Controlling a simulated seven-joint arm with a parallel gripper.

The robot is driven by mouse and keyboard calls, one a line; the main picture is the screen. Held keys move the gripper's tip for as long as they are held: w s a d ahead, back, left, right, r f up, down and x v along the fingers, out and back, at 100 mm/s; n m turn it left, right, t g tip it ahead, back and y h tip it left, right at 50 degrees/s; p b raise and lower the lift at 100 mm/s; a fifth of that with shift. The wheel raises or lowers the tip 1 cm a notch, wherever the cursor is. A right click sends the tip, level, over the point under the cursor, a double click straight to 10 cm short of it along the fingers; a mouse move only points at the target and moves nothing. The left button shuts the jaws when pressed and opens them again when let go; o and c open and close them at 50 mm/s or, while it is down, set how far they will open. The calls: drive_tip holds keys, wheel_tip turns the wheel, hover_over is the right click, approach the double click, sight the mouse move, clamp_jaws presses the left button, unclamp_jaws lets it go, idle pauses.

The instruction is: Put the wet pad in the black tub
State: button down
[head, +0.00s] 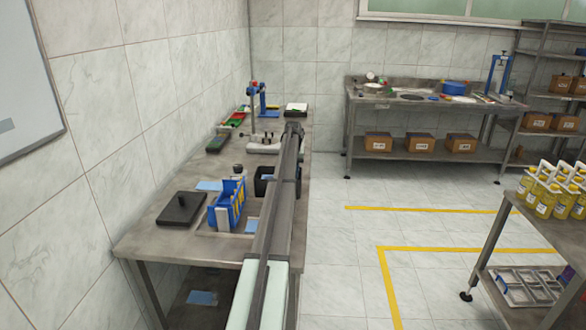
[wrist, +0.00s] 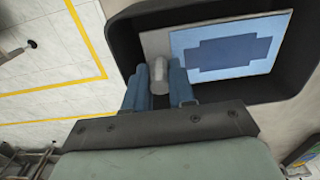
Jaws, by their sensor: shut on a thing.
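The wet pad (wrist: 259,46) is a light blue sheet with a dark blue patch, with a grey strip along its left side in the wrist view. My gripper (wrist: 160,80) is shut on a grey knob (wrist: 159,72) at that strip. The pad lies within the outline of the black tub (wrist: 124,35); I cannot tell whether it touches the tub's floor. In the head view the black tub (head: 262,183) stands on the left bench, partly hidden by my arm. My fingertips and the held pad are hidden there.
A blue rack (head: 228,203), a black slab with a knob (head: 181,208) and light blue sheets (head: 208,185) share the bench (head: 150,240). A blue-topped stand (head: 263,103) and a green tray (head: 217,143) are farther back.

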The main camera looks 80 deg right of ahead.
drive_tip(key=shift+f, duration=2.8)
drive_tip(key=shift+c, duration=2.4)
unclamp_jaws()
drive_tip(key=shift+r, duration=0.1)
drive_tip(key=shift+r, duration=4.9)
